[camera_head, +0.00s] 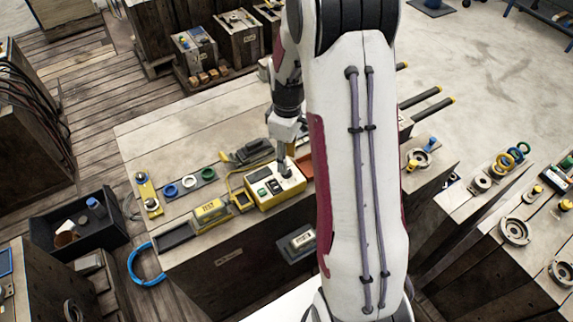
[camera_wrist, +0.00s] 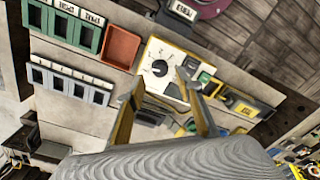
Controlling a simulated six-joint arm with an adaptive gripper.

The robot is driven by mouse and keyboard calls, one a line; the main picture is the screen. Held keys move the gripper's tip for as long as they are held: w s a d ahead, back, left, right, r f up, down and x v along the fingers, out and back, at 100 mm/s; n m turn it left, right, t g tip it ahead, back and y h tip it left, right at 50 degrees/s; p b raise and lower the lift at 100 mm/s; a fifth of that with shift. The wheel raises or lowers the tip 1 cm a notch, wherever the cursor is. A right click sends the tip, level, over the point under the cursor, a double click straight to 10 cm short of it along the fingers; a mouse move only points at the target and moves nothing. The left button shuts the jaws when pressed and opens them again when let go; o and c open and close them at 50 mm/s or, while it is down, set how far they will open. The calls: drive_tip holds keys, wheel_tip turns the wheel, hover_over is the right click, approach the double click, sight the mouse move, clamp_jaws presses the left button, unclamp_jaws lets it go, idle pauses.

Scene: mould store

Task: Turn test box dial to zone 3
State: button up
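The test box (camera_head: 262,193) is a yellow box with a pale top panel, standing on the wooden bench under my arm. In the wrist view its pale panel (camera_wrist: 152,51) carries a round black dial (camera_wrist: 160,68) with small marks around it. The zone numbers and the dial's pointer are too small to read. My gripper (camera_wrist: 160,82) is open and empty, its two fingers apart, with the dial showing between and just beyond the fingertips. In the head view my gripper (camera_head: 284,153) is over the box's right part; contact cannot be told.
A red-orange tray (camera_wrist: 122,46) and green bins (camera_wrist: 75,28) lie beside the box. A yellow-and-grey device (camera_head: 211,213) stands to its left, with coloured rings (camera_head: 189,181) farther left. A dark clamp-like tool (camera_head: 248,152) lies just behind the box.

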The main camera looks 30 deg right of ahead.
drive_tip(key=shift+f, duration=1.85)
clamp_jaws()
